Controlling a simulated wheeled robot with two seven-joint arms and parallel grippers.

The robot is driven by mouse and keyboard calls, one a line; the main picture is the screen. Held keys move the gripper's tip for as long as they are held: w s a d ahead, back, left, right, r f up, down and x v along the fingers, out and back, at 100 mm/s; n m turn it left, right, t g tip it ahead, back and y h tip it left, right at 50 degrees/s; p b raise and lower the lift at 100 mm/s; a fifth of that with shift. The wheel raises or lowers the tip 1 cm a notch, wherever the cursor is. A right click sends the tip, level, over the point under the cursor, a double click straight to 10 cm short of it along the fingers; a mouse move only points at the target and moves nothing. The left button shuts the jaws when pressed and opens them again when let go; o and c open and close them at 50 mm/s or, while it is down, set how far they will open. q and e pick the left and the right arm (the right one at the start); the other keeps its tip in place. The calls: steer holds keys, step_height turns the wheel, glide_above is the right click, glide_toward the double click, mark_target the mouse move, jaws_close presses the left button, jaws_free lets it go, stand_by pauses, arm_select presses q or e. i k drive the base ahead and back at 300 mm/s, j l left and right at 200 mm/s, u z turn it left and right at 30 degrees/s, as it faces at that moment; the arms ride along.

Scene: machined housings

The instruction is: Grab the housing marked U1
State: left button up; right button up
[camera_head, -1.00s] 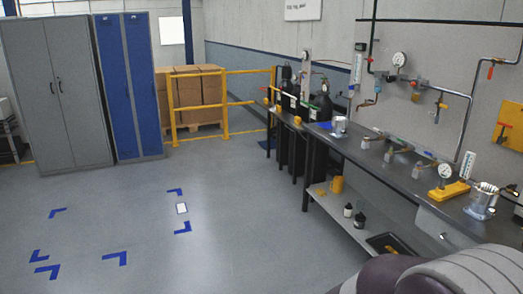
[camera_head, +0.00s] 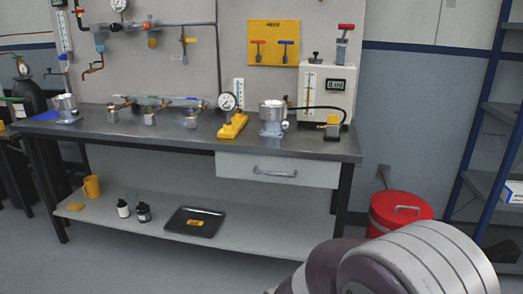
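Two larger machined metal housings stand on the dark bench top (camera_head: 180,136). One silver housing (camera_head: 272,120) is right of centre, beside a yellow-based gauge. The other housing (camera_head: 66,107) is at the bench's left end, by a blue patch. Several smaller metal blocks with coloured fittings stand between them: one block (camera_head: 112,113), a second (camera_head: 150,118) and a third (camera_head: 191,120). No U1 marking is readable on any of them. A part of my own arm fills the lower right. Neither of my grippers is in view.
A yellow-based pressure gauge (camera_head: 233,126) and a calibration unit (camera_head: 326,92) are on the bench. A drawer (camera_head: 278,169) sits below. The lower shelf (camera_head: 150,222) holds a black tray (camera_head: 195,222), bottles and a yellow mug (camera_head: 91,187). A red bin (camera_head: 400,212) stands right of the bench.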

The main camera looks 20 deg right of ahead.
mark_target(66, 106)
steer(key=i+j+z, duration=0.3)
steer(key=i+j, duration=0.15)
steer(key=j, duration=0.45)
steer(key=i+j+z, duration=0.15)
steer(key=j, duration=0.6)
steer(key=i+j+z, duration=0.15)
steer(key=i+j, duration=0.2)
steer(key=j, duration=0.45)
steer(key=i+j+z, duration=0.15)
steer(key=j, duration=0.65)
steer(key=i+j+z, duration=0.15)
steer(key=j, duration=0.7)
steer(key=i+j+z, duration=0.1)
steer(key=j, duration=0.75)
steer(key=i+j+z, duration=0.15)
steer(key=j, duration=0.7)
steer(key=k, duration=0.05)
